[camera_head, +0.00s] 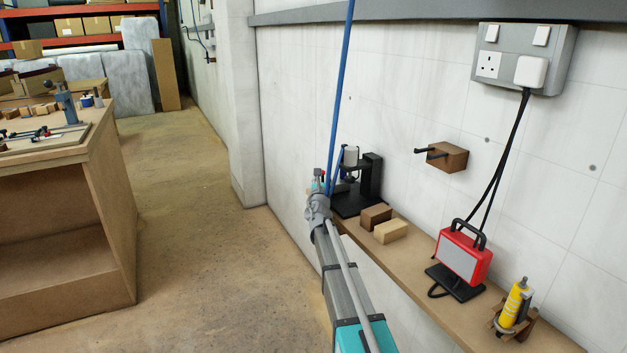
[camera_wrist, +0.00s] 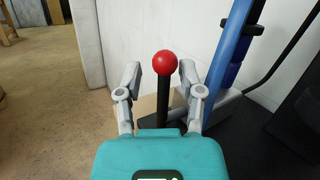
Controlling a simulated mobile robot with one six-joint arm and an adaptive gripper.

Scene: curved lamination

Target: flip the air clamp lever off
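The lever is a black stick with a red ball knob (camera_wrist: 165,63), standing upright in the wrist view. My gripper (camera_wrist: 162,78) is open, with one grey finger on each side of the lever just below the knob. Small gaps show between the fingers and the stick, so it is not gripped. The lever's foot is partly hidden behind my teal gripper body. In the head view my gripper (camera_head: 319,180) is at the far end of the wall shelf, and the lever cannot be made out there.
Wooden blocks (camera_head: 391,231), a red lamp (camera_head: 463,252) and a yellow tube (camera_head: 514,304) stand nearer. A workbench (camera_head: 110,190) is left across open floor.

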